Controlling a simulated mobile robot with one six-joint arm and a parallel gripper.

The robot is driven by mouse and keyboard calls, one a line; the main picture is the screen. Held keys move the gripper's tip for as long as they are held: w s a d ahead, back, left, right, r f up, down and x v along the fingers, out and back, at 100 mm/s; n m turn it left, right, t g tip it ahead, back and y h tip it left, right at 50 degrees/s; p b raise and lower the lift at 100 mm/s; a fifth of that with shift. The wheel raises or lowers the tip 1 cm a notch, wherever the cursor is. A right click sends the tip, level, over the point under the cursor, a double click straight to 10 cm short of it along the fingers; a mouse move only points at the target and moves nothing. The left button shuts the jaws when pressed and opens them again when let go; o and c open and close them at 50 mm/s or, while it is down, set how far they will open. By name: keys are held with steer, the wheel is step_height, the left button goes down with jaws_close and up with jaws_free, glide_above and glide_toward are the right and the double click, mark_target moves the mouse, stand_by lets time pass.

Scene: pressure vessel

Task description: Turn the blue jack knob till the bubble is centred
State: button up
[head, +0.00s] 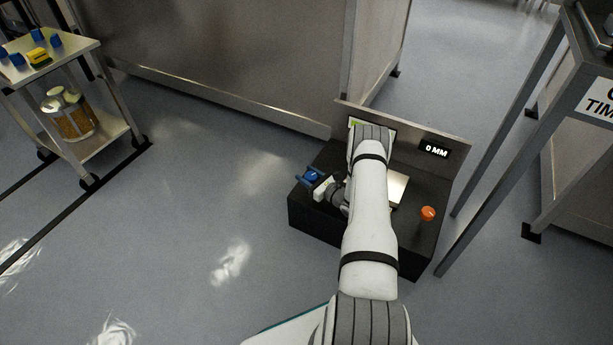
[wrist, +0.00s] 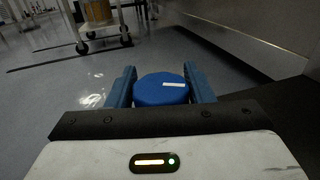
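The blue jack knob (wrist: 161,90) is a round blue cap with a white mark on its top. In the head view the knob (head: 312,176) is at the left end of a black box (head: 318,225). My gripper (wrist: 160,82) has a blue finger on each side of the knob, and the knob fills the space between them. In the head view my gripper (head: 313,177) reaches left to it. A screen with a yellow-green patch (head: 356,123) shows on the back panel, mostly hidden by my arm. I cannot see a bubble.
A display (head: 434,148) on the back panel reads "0 MM". An orange knob (head: 428,213) and a pale metal plate (head: 398,188) are on the box's right part. A trolley (head: 100,150) stands at left, a metal frame (head: 510,130) at right. The floor left of the box is clear.

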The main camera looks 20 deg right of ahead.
steer(key=c, duration=0.6)
steer(key=shift+f+b, duration=0.15)
steer(key=shift+b, duration=0.35)
steer(key=shift+s+a+n+g+y+b, duration=0.15)
steer(key=shift+n+g+y+b, duration=0.3)
steer(key=shift+n+y, duration=0.35)
steer(key=o, duration=1)
steer(key=shift+s+d+r+p, duration=0.2)
steer(key=shift+d+p, duration=0.05)
steer(key=shift+p, duration=0.05)
steer(key=p+v, duration=0.2)
steer(key=v, duration=0.5)
steer(key=shift+f, duration=0.1)
